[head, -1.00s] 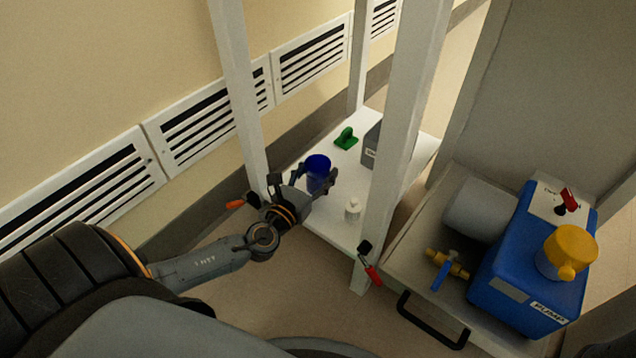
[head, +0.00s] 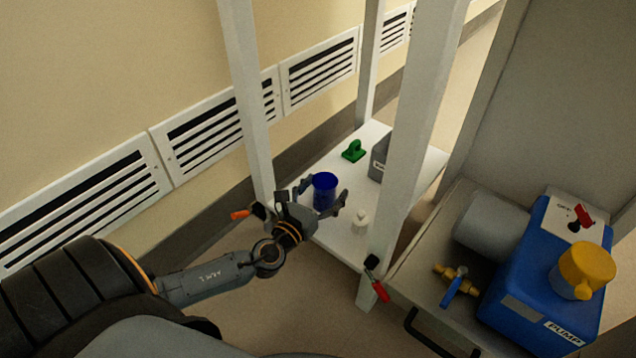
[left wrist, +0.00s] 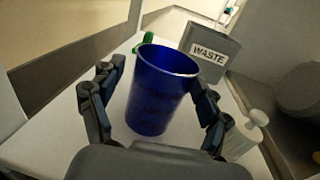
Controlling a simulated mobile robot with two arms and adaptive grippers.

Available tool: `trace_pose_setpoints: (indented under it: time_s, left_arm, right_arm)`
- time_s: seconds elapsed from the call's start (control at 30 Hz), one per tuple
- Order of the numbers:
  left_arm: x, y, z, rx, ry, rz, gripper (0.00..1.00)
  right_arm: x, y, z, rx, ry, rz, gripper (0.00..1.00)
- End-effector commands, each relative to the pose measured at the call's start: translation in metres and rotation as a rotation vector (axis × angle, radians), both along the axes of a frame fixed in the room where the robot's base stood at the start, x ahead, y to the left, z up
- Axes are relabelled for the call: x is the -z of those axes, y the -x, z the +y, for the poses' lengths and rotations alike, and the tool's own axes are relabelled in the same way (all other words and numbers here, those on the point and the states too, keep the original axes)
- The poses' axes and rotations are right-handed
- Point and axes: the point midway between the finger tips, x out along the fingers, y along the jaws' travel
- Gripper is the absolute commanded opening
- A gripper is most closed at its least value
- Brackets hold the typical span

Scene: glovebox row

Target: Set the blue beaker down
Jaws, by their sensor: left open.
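The blue beaker (head: 325,189) stands upright on the white lower shelf (head: 334,236) of the frame. It also shows in the left wrist view (left wrist: 158,92), between the fingers. My left gripper (head: 325,200) is open around the beaker, with a finger on each side. In the left wrist view (left wrist: 153,112) there are gaps between the fingers and the beaker's wall. My right gripper is in neither view.
A grey box marked WASTE (left wrist: 208,50) and a green object (head: 353,151) stand behind the beaker. A small white bottle (head: 360,220) stands close to its right. White posts (head: 400,140) rise at the shelf's edge. A blue pump (head: 545,275) sits at the right.

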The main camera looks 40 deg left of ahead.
Motion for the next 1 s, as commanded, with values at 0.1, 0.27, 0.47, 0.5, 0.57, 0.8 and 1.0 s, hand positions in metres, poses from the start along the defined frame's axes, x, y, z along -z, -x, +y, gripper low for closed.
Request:
trace_pose_setpoints:
  time_s: [0.1, 0.27, 0.47, 0.5, 0.57, 0.8, 1.0]
  left_arm:
    - [-0.002, 0.011, -0.001, 0.001, -0.001, 0.004, 0.77]
    - [-0.003, 0.044, -0.003, 0.002, -0.002, 0.007, 0.77]
    - [-0.003, 0.087, -0.005, 0.002, -0.002, 0.005, 0.77]
    - [-0.004, 0.094, -0.006, 0.002, -0.001, 0.004, 0.77]
    - [-0.003, 0.103, -0.006, 0.002, -0.001, 0.004, 0.77]
    - [-0.003, 0.119, -0.007, 0.001, 0.001, -0.001, 0.77]
    - [-0.003, 0.120, -0.007, 0.001, 0.001, -0.002, 0.77]
  right_arm:
    - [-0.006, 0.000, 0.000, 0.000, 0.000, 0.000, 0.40]
    - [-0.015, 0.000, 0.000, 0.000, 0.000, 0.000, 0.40]
    - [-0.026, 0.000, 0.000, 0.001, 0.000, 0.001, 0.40]
    - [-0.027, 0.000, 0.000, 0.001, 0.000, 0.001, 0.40]
    - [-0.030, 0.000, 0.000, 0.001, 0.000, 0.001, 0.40]
    - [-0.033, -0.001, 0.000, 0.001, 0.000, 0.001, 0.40]
    - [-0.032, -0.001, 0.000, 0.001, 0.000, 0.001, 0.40]
